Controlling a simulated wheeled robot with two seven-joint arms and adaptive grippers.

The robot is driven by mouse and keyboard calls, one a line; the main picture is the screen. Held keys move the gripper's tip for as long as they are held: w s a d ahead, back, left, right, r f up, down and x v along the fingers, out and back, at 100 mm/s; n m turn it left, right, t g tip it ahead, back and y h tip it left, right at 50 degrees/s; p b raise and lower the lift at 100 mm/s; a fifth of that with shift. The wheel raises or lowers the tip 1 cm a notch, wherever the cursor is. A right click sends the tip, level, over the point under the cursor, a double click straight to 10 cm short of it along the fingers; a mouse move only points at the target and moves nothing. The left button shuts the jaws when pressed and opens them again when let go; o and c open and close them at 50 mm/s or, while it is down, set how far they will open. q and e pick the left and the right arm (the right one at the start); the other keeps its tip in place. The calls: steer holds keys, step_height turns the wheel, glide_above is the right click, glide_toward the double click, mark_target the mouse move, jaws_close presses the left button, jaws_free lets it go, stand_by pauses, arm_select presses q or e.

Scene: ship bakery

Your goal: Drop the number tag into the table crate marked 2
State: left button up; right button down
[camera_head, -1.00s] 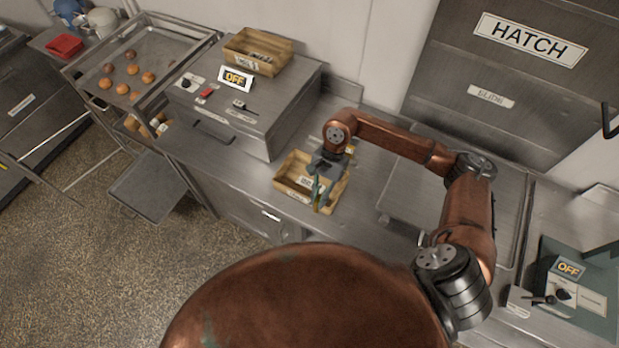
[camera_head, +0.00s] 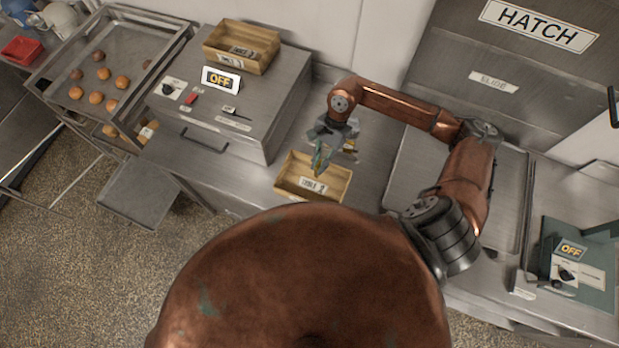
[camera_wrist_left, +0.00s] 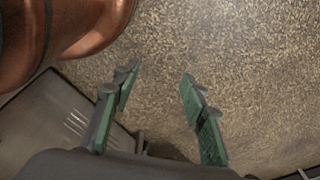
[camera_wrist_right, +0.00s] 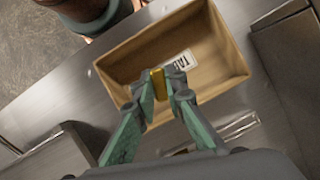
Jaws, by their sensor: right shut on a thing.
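My right gripper (camera_head: 320,164) is shut on the number tag, a small yellow, brass-like piece (camera_wrist_right: 158,84) seen between its green fingertips in the right wrist view. The gripper is above the back part of an open cardboard-coloured table crate (camera_head: 335,193) on the steel counter. The crate also shows in the right wrist view (camera_wrist_right: 222,50). Its label starts with "TABLE"; its number is too small to read surely. The crate's inside looks empty apart from the label. My left gripper (camera_wrist_left: 160,82) is open and empty above the speckled floor.
A tray of buns (camera_head: 150,47) stands far left. A steel tray (camera_head: 415,165) lies right, below the hatch.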

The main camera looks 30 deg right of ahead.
mark_target(317, 178)
steer(key=x, duration=0.3)
steer(key=shift+w+d+f+b, duration=0.15)
steer(key=shift+d+f+b, duration=0.1)
steer(key=shift+f+b, duration=0.15)
steer(key=shift+d+f, duration=0.1)
steer(key=shift+f, duration=0.65)
steer(key=c, duration=2.4)
jaws_free()
steer(key=shift+o, duration=0.7)
steer(key=o, duration=0.3)
steer(key=shift+o, duration=0.3)
steer(key=shift+r, duration=0.1)
arm_select(q)
steer(key=s, duration=0.2)
steer(key=s+f, duration=0.1)
steer(key=s, duration=0.1)
steer(key=shift+s+a+f, duration=0.1)
steer(key=shift+f, duration=0.05)
arm_select(e)
steer(key=v, duration=1.1)
steer(key=shift+r, duration=0.35)
